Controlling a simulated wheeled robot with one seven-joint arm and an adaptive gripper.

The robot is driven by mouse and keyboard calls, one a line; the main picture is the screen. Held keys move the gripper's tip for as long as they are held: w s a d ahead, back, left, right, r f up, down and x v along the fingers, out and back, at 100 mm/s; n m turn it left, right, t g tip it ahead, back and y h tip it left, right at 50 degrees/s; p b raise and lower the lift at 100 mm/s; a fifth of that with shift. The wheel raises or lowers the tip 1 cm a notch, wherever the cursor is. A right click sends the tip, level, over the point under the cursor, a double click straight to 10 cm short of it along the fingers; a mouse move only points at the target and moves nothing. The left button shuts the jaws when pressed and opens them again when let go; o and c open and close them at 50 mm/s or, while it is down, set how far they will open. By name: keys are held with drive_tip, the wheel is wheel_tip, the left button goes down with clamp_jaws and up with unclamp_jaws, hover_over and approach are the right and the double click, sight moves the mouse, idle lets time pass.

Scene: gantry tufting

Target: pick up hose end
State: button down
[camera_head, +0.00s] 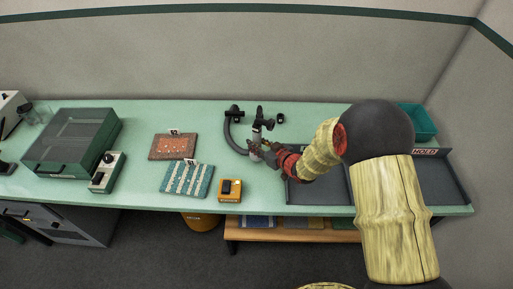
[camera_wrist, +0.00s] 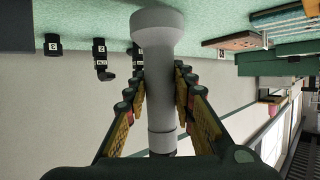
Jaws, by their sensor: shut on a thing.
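The hose end is a grey cylinder with a wider collar, and it fills the middle of the wrist view (camera_wrist: 160,100). In the head view it shows as a small grey piece (camera_head: 256,136) beside the dark curved hose (camera_head: 230,132) near the back of the green table. My gripper (camera_head: 262,149) is at this piece. In the wrist view the two fingers of my gripper (camera_wrist: 159,72) lie on either side of the grey cylinder, shut on it. The far part of the hose is hidden in the wrist view.
Dark trays with a HOLD sign (camera_head: 425,151) lie at the right, partly behind my arm. A green bin (camera_head: 424,122) stands behind them. An orange device (camera_head: 230,190), a striped teal sample (camera_head: 188,181), a brown sample (camera_head: 172,147) and a green case (camera_head: 72,140) lie leftward.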

drive_tip(key=s+d+r+p, duration=0.2)
drive_tip(key=s+d+r, duration=0.6)
drive_tip(key=d, duration=0.3)
drive_tip(key=shift+s+r+p, duration=0.25)
drive_tip(key=shift+r+p, duration=0.05)
drive_tip(key=shift+r, duration=0.4)
